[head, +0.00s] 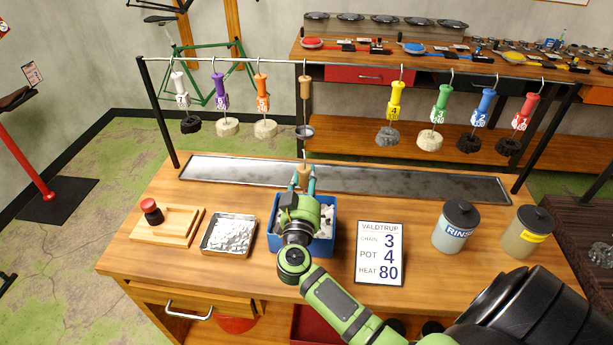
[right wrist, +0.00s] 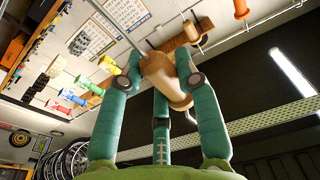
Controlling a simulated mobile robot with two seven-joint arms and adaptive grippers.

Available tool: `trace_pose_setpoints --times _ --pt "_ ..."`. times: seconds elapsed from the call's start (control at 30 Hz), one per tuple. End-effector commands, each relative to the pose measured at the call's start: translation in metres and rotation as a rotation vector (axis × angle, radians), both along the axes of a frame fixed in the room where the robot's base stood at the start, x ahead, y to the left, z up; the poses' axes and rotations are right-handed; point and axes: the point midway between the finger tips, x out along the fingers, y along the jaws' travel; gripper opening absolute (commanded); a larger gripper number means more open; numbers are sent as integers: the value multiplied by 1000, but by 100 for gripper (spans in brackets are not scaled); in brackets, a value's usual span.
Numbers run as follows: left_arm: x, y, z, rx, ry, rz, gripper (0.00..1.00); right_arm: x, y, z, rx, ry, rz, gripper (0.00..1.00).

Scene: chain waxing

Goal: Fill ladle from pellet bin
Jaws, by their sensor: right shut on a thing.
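My right gripper (head: 303,182) is shut on the wooden handle (right wrist: 163,80) of a tool, apparently the ladle. A thin metal rod rises from that handle. The tool's lower end is hidden behind my gripper and wrist in the head view, so I cannot tell what its cup holds. The gripper is over the blue bin (head: 330,238), which has whitish pieces in it, partly covered by my arm. A similar wooden-handled tool with a small metal cup (head: 304,132) hangs on the rail behind. My left gripper is not in view.
A sign (head: 379,252) and two lidded jars (head: 455,228) (head: 528,233) stand right. A rail (head: 340,64) with several coloured-handled tools spans behind, above a long dark tray (head: 420,184).

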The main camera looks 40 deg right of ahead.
Motion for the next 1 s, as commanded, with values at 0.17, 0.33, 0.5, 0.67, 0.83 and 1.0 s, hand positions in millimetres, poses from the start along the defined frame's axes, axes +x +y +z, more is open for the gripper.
trace_pose_setpoints --times 0.17,0.33,0.5,0.67,0.83,1.0 --pt "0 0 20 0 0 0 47 0 1 19 2 1 0 0" --pt "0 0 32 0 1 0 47 0 1 35 1 3 0 0" --pt "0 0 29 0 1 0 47 0 1 48 3 1 0 0" --pt "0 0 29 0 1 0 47 0 1 65 3 0 1 0" --pt "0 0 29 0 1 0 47 0 1 79 2 1 0 0" --pt "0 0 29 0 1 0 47 0 1 84 0 4 1 0"
